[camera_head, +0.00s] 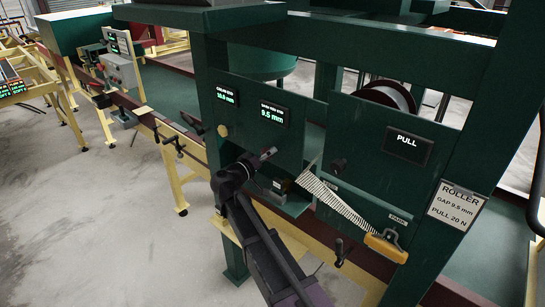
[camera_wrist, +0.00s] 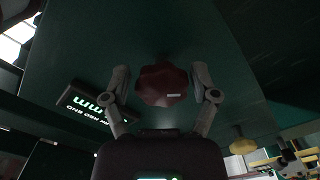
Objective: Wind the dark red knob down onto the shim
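The dark red knob (camera_wrist: 162,84) sits on the green panel in the wrist view. My gripper (camera_wrist: 160,88) has one finger on each side of it, with a narrow gap showing on both sides. In the head view my gripper (camera_head: 266,156) is at the panel's lower part and hides the knob. The display for the dark red end (camera_head: 272,113) reads 9.5 mm. A pale striped tapered strip (camera_head: 335,195) with a yellow handle (camera_head: 386,246) hangs to the right; I cannot tell whether it is the shim. No shim is clearly visible beneath the knob.
A cream knob (camera_head: 222,130) is left of my gripper, under a display (camera_head: 226,96) reading about 10.8 mm. A PULL display (camera_head: 407,146) looks blank otherwise. A sign (camera_head: 457,205) gives roller gap 9.5 mm, pull 20 N. A green post stands right.

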